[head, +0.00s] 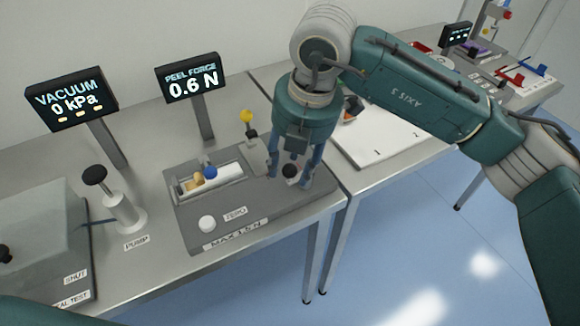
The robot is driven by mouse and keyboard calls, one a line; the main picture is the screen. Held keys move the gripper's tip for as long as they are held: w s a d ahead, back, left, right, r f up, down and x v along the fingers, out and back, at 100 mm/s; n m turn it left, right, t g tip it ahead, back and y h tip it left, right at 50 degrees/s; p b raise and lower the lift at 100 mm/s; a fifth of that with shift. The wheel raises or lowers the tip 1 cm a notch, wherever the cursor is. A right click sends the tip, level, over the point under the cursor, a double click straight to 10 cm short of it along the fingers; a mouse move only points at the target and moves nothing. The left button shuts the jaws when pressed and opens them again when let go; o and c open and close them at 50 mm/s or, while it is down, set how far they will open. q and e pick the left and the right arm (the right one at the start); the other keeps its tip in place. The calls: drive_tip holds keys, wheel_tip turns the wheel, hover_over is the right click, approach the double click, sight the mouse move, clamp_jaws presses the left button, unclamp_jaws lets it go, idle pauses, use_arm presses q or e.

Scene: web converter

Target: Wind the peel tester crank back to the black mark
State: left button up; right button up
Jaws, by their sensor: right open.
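The peel tester (215,231) is a grey box on the steel table, with a slot holding a blue knob and a tan piece. Its display (191,80) reads PEEL FORCE 0.6 N. A dark round knob (291,170), seemingly the crank's, shows at the tester's right side. My right gripper (292,181) points down with its fingers apart around this knob; I cannot tell whether they touch it. A black mark cannot be made out. At the bottom left edge a green part of my left arm shows; my left gripper is not in view.
A pump (125,212) with a black handle and a VACUUM display (70,98) stand to the left, beside a grey seal-test box (40,235). A white board (385,140) lies on the table to the right.

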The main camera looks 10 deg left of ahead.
wheel_tip(320, 180, up, 10)
drive_tip(key=s+d, duration=0.1)
drive_tip(key=shift+d, duration=0.3)
drive_tip(key=shift+a+f, duration=0.1)
drive_tip(key=shift+f, duration=0.05)
